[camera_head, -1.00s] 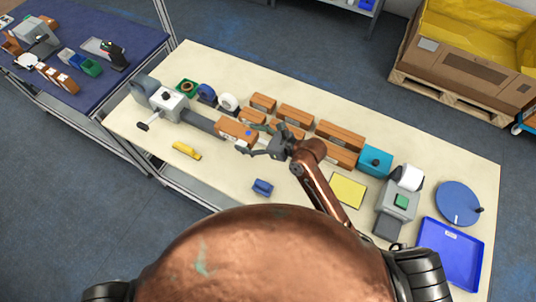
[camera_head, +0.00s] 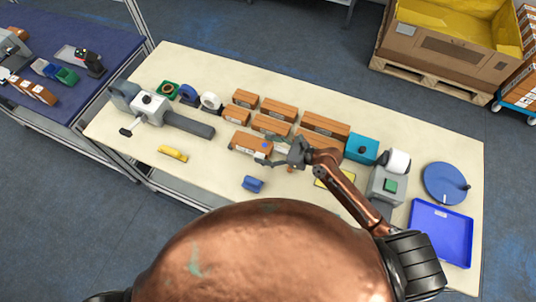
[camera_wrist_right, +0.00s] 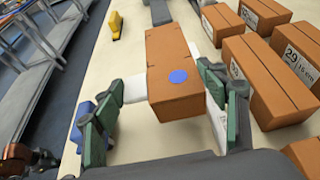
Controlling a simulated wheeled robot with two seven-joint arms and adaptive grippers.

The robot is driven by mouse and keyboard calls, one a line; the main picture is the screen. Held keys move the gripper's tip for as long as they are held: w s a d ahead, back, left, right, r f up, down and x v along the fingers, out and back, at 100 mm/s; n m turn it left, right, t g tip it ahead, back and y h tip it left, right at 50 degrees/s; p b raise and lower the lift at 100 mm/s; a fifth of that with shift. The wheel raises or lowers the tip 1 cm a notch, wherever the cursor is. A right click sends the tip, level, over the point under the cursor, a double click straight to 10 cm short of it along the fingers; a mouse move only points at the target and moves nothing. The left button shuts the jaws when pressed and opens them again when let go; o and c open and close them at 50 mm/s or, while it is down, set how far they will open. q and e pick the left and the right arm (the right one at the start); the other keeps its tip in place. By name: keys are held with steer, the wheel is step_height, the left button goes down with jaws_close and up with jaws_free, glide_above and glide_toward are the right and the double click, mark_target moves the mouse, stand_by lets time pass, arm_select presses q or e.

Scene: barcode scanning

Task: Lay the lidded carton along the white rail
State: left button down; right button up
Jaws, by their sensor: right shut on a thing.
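The brown carton with a blue dot (camera_head: 248,143) is near the middle of the table, its long side running roughly left to right. My right gripper (camera_head: 270,151) is shut on its right end. In the right wrist view the same carton (camera_wrist_right: 175,60) sits between the green-padded fingers, its far end pointing away from me. Whether it touches the table is hard to tell. I cannot pick out a white rail; a dark grey bar (camera_head: 188,124) extends from a grey machine (camera_head: 149,107), with a gap between its end and the carton. My left gripper is out of view.
Brown cartons (camera_head: 325,126) stand in rows just behind the held one. A yellow object (camera_head: 172,153) and a blue object (camera_head: 253,184) lie in front. A teal box (camera_head: 362,149), a grey device (camera_head: 388,184) and a blue tray (camera_head: 441,233) stand right. The front-left tabletop is mostly clear.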

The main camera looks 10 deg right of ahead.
mark_target(270, 154)
steer(key=shift+d+f, duration=0.2)
steer(key=shift+d, duration=0.05)
steer(key=f, duration=0.3)
steer(key=shift+s+d+f, duration=0.1)
steer(key=shift+d+f, duration=0.1)
steer(key=shift+f, duration=0.1)
steer(key=o, duration=1.2)
steer(key=shift+o, duration=0.2)
steer(key=b+v, duration=0.1)
steer(key=v, duration=1.1)
steer(key=shift+s, duration=0.1)
